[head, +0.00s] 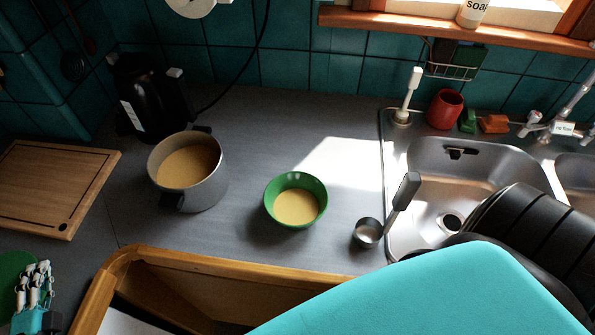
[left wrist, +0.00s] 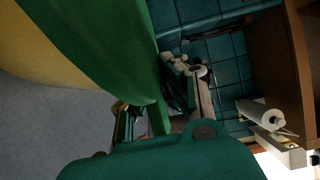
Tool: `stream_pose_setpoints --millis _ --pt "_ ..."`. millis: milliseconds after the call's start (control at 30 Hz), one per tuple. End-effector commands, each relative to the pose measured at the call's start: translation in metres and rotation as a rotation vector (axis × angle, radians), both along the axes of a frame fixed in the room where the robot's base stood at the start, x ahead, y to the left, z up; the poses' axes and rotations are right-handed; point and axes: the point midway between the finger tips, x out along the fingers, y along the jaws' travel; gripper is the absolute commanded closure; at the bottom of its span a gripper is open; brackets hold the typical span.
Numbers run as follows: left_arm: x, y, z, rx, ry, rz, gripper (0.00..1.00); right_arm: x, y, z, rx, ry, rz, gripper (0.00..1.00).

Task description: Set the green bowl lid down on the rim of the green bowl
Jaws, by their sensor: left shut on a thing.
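The green bowl (head: 268,204) stands upright on the grey counter in the middle of the head view, with yellowish contents and its rim uncovered. My left gripper (head: 35,285) is at the lower left corner of the head view, well left of the bowl. It is shut on the green bowl lid (head: 10,275), which is partly cut off by the picture edge. In the left wrist view the lid (left wrist: 105,45) fills the upper left, and its narrow part lies between the fingers of the left gripper (left wrist: 160,108). My right gripper is not in view.
A pot (head: 212,186) with yellowish contents stands between the cutting board (head: 50,185) and the bowl. A small metal cup (head: 367,232) with a grey handle is right of the bowl, beside the sink (head: 425,175).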

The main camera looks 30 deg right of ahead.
Motion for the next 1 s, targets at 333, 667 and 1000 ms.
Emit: stream_pose_setpoints --millis 333,667,1000 --pt "0.0 0.0 0.0 -0.001 0.001 0.0 1.0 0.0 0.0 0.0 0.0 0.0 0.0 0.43" --pt "0.0 0.0 0.016 0.0 0.001 0.0 1.0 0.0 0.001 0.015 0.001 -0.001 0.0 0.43" --pt "0.0 0.0 0.04 0.001 0.0 0.0 1.0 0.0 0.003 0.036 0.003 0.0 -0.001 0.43"
